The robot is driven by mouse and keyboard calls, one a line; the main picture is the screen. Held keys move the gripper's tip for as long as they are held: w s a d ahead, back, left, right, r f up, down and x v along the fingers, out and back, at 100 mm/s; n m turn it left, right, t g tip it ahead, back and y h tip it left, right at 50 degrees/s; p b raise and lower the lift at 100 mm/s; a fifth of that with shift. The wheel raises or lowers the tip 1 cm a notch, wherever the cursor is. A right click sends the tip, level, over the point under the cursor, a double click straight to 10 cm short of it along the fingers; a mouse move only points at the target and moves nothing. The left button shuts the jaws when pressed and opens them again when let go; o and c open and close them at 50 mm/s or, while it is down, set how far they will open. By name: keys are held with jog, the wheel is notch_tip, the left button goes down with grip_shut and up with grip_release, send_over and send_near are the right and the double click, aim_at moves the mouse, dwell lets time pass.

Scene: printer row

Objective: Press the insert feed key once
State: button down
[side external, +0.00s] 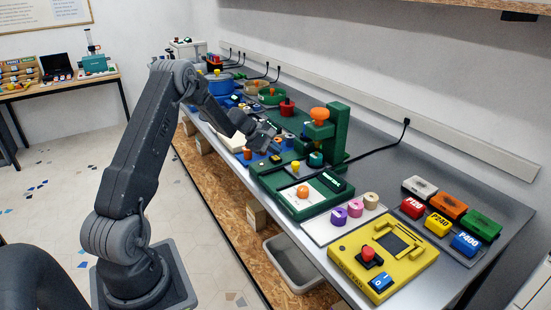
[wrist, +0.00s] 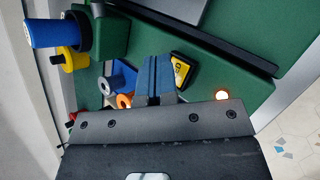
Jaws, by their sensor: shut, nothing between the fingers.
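My gripper (side external: 267,134) is over the bench, beside the green press with the orange top knob (side external: 319,115). In the wrist view, its closed blue-grey fingers (wrist: 155,78) have nothing between them. They point over a green machine (wrist: 240,75). A round, glowing orange-white button (wrist: 222,95) lies to the right of the fingers. A small yellow-and-black panel (wrist: 181,69) is just beside them. I cannot read a label that marks any of these as the insert feed key. The fingertips appear apart from the button; their height is unclear.
In the wrist view, a blue knob (wrist: 42,33), a yellow knob (wrist: 69,60) and blue and orange rolls (wrist: 122,88) lie to the left. A yellow machine (side external: 383,252) and coloured labelled blocks (side external: 466,243) stand at the near end. Other machines line the far bench.

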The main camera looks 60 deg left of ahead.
aim_at(275, 158)
jog(key=shift+r, duration=0.3)
jog(key=shift+r, duration=2.45)
jog(key=shift+d, duration=0.1)
jog(key=s+d+r+m+g, duration=0.1)
jog(key=s+d+r+m, duration=0.3)
jog(key=d, duration=0.4)
jog(key=s+d+r+m+g, duration=0.1)
jog(key=s+d+r+m, duration=0.3)
jog(key=d, duration=0.4)
jog(key=s+d+r+m+g, duration=0.1)
jog(key=s+d+r+m, duration=0.1)
jog(key=d+r+m, duration=0.5)
jog(key=s+d+f+m+y, duration=0.1)
jog(key=s+d+m+y, duration=0.1)
jog(key=s+d, duration=0.3)
jog(key=s+d+m+y, duration=0.1)
jog(key=s+d+m, duration=0.4)
jog(key=s, duration=0.9)
jog(key=shift+d+f+y, duration=0.25)
jog(key=shift+f+y, duration=0.15)
